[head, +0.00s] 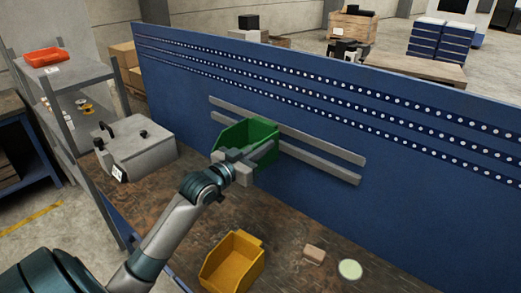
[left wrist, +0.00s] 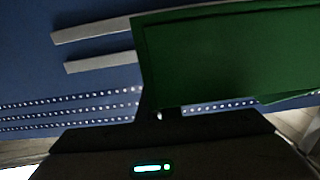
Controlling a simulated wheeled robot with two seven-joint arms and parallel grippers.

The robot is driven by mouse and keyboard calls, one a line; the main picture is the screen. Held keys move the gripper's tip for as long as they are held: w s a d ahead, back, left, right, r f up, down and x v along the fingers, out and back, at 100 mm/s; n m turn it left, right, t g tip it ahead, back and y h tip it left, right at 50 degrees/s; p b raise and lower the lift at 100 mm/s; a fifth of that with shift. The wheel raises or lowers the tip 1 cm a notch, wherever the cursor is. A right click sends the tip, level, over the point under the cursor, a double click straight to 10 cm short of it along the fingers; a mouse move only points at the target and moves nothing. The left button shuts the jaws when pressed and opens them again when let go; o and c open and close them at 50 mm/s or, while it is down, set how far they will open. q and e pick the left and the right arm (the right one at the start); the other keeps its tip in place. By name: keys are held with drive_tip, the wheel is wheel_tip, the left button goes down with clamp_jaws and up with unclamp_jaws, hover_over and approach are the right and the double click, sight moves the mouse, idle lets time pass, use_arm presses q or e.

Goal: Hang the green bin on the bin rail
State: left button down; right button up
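The green bin (head: 252,137) is up against the blue back panel at the bin rail (head: 320,147), two grey horizontal strips, in the head view. My left gripper (head: 262,154) is at the bin's front edge and appears closed on it. In the left wrist view the green bin (left wrist: 230,55) fills the upper right, close to the camera, and the rail strips (left wrist: 95,32) run out to its left. Whether the bin's back is hooked on the rail is hidden. My right gripper shows in neither view.
A yellow bin (head: 232,262), a small wooden block (head: 314,254) and a pale green disc (head: 350,269) are on the brown workbench (head: 275,222). A grey metal case (head: 136,152) stands at the bench's left end. Shelves with a red tray (head: 45,57) are farther left.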

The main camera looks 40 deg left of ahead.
sight(278, 143)
use_arm(q)
drive_tip(key=shift+w+d+b, duration=0.15)
drive_tip(key=shift+w+b, duration=0.25)
drive_tip(key=shift+w, duration=1.05)
drive_tip(key=shift+w+d+b, duration=0.1)
drive_tip(key=shift+w+b, duration=0.7)
drive_tip(key=shift+w, duration=1.15)
drive_tip(key=shift+w+f, duration=0.1)
drive_tip(key=shift+f, duration=0.1)
drive_tip(key=shift+f+b, duration=0.6)
drive_tip(key=shift+f, duration=0.35)
drive_tip(key=c, duration=1.9)
unclamp_jaws()
drive_tip(key=shift+s, duration=0.2)
